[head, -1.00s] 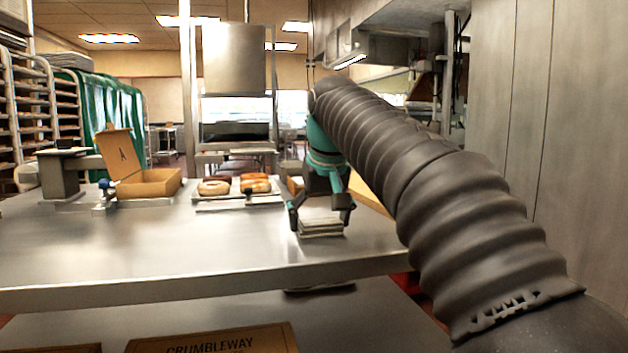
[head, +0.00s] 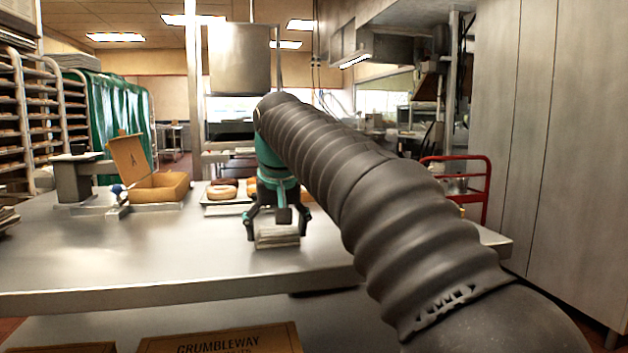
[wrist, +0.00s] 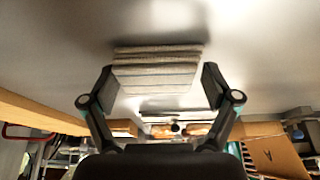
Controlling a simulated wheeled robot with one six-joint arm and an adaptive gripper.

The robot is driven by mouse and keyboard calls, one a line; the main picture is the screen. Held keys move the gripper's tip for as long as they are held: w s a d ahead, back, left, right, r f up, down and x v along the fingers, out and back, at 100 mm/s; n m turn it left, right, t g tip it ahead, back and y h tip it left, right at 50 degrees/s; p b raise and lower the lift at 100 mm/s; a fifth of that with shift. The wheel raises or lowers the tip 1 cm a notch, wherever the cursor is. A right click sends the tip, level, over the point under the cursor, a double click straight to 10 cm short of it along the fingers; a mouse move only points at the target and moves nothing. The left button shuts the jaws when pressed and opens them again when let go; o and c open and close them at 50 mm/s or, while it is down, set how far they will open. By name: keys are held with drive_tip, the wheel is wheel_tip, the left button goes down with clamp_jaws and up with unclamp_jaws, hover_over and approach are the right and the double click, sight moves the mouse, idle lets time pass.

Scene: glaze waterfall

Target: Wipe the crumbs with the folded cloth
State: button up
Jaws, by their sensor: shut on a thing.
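The folded cloth (head: 277,238) is a pale, layered stack at the middle of the steel table. My gripper (head: 275,228) points down with its two fingers on either side of the cloth, shut on it. In the wrist view the cloth (wrist: 158,70) shows its grey and cream layers between the fingertips of my gripper (wrist: 158,76). The cloth is at or just above the table surface; I cannot tell whether it touches. I cannot make out any crumbs in either view.
The steel table (head: 130,262) is mostly bare left of my gripper. A red cart (head: 487,185) stands beyond the table at the right.

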sight(321, 238)
drive_tip(key=shift+s+a, duration=0.15)
drive_tip(key=shift+a, duration=0.75)
drive_tip(key=shift+w+d, duration=0.35)
drive_tip(key=shift+d, duration=1.4)
drive_tip(key=shift+w+d, duration=0.4)
drive_tip(key=shift+d, duration=1.3)
drive_tip(key=shift+w+d, duration=0.35)
drive_tip(key=shift+d, duration=1.4)
wheel_tip(321, 238, up, 2)
drive_tip(key=shift+w+a+r, duration=0.1)
drive_tip(key=shift+r, duration=2.95)
